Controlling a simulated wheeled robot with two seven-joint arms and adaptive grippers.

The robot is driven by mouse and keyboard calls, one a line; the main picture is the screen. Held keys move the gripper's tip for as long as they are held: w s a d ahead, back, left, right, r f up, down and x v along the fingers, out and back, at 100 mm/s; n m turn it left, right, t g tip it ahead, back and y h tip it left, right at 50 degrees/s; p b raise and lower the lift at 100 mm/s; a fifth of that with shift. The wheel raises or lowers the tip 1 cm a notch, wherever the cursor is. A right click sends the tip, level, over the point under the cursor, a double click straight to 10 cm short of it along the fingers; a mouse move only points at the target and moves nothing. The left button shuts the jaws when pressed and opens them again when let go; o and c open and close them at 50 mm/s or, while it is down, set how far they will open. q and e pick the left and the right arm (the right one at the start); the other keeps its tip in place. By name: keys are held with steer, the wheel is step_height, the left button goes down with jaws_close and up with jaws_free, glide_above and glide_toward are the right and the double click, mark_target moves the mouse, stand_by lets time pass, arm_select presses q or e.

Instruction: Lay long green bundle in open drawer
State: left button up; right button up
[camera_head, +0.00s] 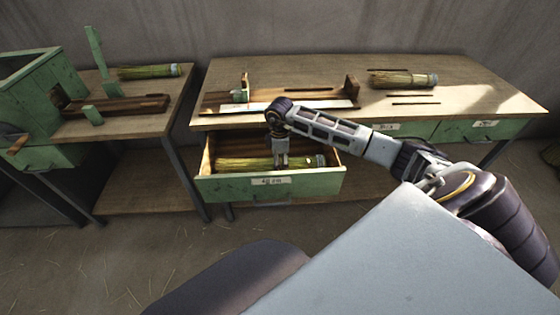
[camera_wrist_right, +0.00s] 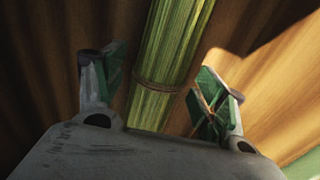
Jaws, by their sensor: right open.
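The long green bundle (camera_head: 240,164) lies lengthwise inside the open drawer (camera_head: 270,187), along its floor. In the right wrist view the bundle (camera_wrist_right: 168,60) runs between the fingers, with a tie band around it. My right gripper (camera_head: 281,162) is inside the drawer above the bundle. In the right wrist view its two green-padded fingers (camera_wrist_right: 160,95) are spread apart, one on each side of the bundle, with gaps to it. My left gripper is not in view.
The workbench top (camera_head: 450,75) holds a shorter bundle (camera_head: 403,79) and a wooden jig (camera_head: 300,104). A closed drawer (camera_head: 485,128) is at right. Another bundle (camera_head: 150,71) lies on the left table beside a green machine (camera_head: 42,100). My right arm spans over the bench front.

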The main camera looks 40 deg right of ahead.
step_height(320, 180, up, 12)
stand_by(0.8)
stand_by(1.4)
